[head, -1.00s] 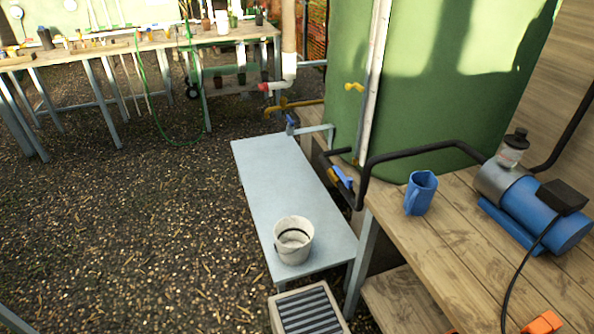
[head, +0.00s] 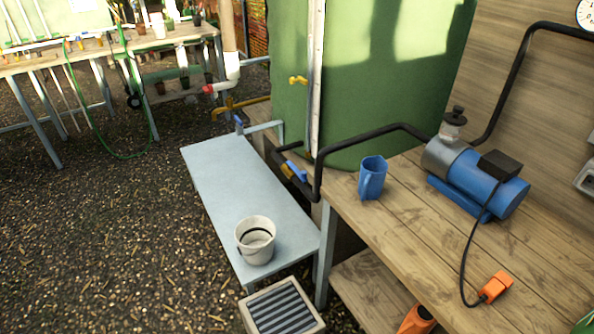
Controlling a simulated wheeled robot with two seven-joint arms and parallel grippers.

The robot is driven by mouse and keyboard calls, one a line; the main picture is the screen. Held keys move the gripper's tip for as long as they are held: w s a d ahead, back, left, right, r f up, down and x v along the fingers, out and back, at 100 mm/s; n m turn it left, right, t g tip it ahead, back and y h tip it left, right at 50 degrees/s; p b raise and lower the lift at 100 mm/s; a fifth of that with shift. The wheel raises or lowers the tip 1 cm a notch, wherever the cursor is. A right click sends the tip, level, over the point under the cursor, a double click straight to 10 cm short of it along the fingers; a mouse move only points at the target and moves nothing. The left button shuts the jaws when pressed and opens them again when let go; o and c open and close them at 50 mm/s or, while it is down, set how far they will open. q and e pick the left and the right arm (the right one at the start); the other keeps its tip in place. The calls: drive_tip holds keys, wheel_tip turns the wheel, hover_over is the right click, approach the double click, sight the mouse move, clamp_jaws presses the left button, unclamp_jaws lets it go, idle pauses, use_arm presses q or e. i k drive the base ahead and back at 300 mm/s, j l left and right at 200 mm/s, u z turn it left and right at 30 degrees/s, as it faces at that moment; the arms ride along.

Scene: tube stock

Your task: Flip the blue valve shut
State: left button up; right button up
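Two blue valve handles show in the head view. One blue valve handle (head: 296,171) sits on the black pipe low in front of the green tank, by the edge of the wooden bench. A smaller blue handle (head: 239,124) stands upright on the grey outlet pipe (head: 264,127) above the far end of the grey table. I cannot tell from here which one the task means, or whether either is open. Neither of my grippers is in view.
A grey table (head: 215,180) carries a white bucket (head: 256,241). The wooden bench (head: 400,230) holds a blue jug (head: 372,178), a blue pump (head: 480,185) and an orange plug (head: 497,287). The green tank (head: 400,80) stands behind. Gravel at left is open.

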sight(303, 176)
drive_tip(key=k, duration=0.7)
drive_tip(key=i+z, duration=0.1)
drive_tip(key=z, duration=1.3)
drive_tip(key=i+j, duration=0.1)
drive_tip(key=j, duration=0.5)
drive_tip(key=i+j, duration=0.1)
drive_tip(key=j, duration=0.55)
drive_tip(key=i+j, duration=0.1)
drive_tip(key=j, duration=1.1)
drive_tip(key=i+j, duration=0.15)
drive_tip(key=j, duration=0.5)
drive_tip(key=i+j, duration=0.1)
drive_tip(key=j, duration=0.5)
